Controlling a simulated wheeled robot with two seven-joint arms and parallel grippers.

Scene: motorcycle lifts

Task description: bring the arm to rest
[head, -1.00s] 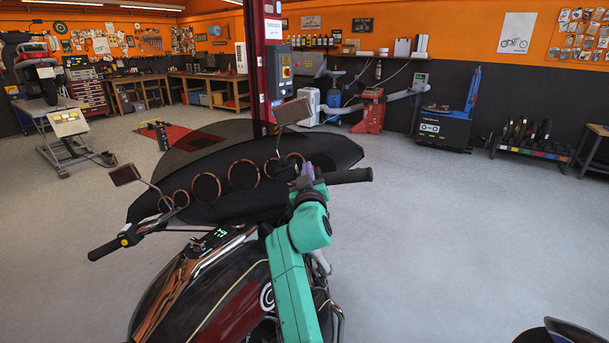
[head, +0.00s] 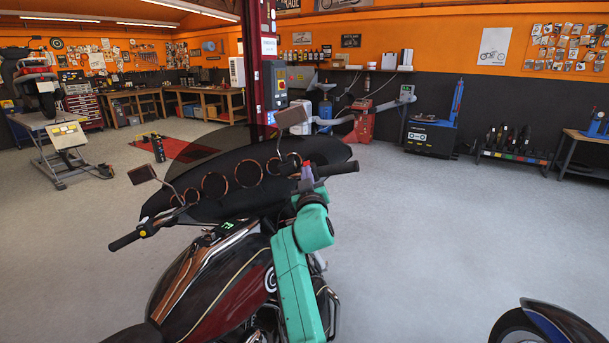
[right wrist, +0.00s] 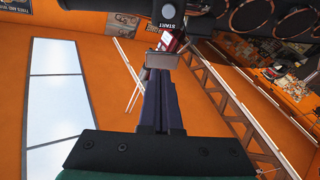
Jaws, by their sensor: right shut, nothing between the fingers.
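My right arm is teal and reaches up from the bottom of the head view, beside the motorcycle (head: 215,285). My right gripper (head: 307,172) is by the right handlebar (head: 338,168); in the head view its tips are small and partly hidden by the wrist. In the right wrist view the dark fingers (right wrist: 160,92) are together with nothing between them. My left gripper is not in view.
The windshield (head: 240,180) and a mirror (head: 292,116) stand close to my right gripper. A second motorcycle's front wheel (head: 515,328) is at the lower right. The grey floor (head: 430,230) to the right is clear. A red post (head: 260,60) stands behind the motorcycle.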

